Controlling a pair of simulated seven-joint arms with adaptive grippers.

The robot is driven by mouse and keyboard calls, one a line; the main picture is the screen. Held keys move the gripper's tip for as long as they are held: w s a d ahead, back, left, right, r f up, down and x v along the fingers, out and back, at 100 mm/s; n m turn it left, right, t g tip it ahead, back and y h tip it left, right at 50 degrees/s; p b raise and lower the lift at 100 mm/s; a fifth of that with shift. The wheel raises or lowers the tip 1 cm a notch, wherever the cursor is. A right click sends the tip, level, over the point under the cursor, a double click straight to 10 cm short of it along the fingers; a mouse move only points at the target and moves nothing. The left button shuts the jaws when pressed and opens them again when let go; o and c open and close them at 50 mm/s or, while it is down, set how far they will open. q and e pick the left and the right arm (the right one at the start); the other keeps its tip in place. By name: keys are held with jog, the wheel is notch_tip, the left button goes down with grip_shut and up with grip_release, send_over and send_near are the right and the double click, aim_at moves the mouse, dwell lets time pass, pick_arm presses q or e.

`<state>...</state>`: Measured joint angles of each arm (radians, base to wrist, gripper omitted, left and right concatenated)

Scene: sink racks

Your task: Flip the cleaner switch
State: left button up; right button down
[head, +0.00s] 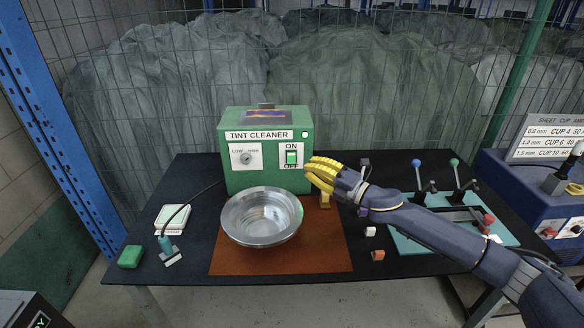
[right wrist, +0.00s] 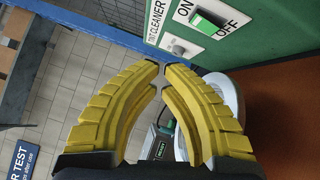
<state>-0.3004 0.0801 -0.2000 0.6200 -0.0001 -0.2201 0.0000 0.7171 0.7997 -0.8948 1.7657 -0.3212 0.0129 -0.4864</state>
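The green tint cleaner box (head: 235,178) stands at the back of the black table. Its switch (head: 291,158) is a green rocker on a white plate, between the words ON above and OFF below. The switch also shows at the top of the right wrist view (right wrist: 208,21); I cannot tell which way it is pressed. My right gripper (head: 309,166) has yellow fingers, just right of and slightly below the switch in the head view. Its fingertips (right wrist: 160,68) come together with nothing seen between them. They appear apart from the switch. My left gripper is out of view.
A metal bowl (head: 262,217) sits on a brown mat (head: 300,258) before the box. A dial (head: 246,158) is left of the switch. A scale (head: 172,219) and green block (head: 130,257) lie left; a lever stand (head: 405,240) is right.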

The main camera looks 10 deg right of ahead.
aim_at(291, 158)
jog(key=shift+s+d+f+m+g+h, duration=0.15)
jog(key=shift+s+f+m+h, duration=0.25)
jog(key=shift+f+m, duration=0.35)
jog(key=shift+s+d+f+m+g+h, duration=0.2)
jog(key=shift+f+m+h, duration=0.3)
jog(key=shift+m, duration=0.5)
jog(key=shift+s+d+f+m+t+h, duration=0.1)
jog(key=shift+s+f+m+h, duration=0.3)
jog(key=shift+f+m, duration=0.35)
jog(key=shift+r, duration=0.15)
jog(key=shift+w+d+x, duration=0.3)
jog(key=shift+d+x, duration=0.05)
jog(key=shift+x, duration=1.8)
jog(key=shift+w+d+x, duration=0.25)
jog(key=shift+d+x, duration=0.15)
jog(key=shift+x, duration=1.75)
jog(key=shift+w+d+x, duration=0.3)
jog(key=shift+d+x, duration=0.05)
jog(key=shift+x, duration=1.8)
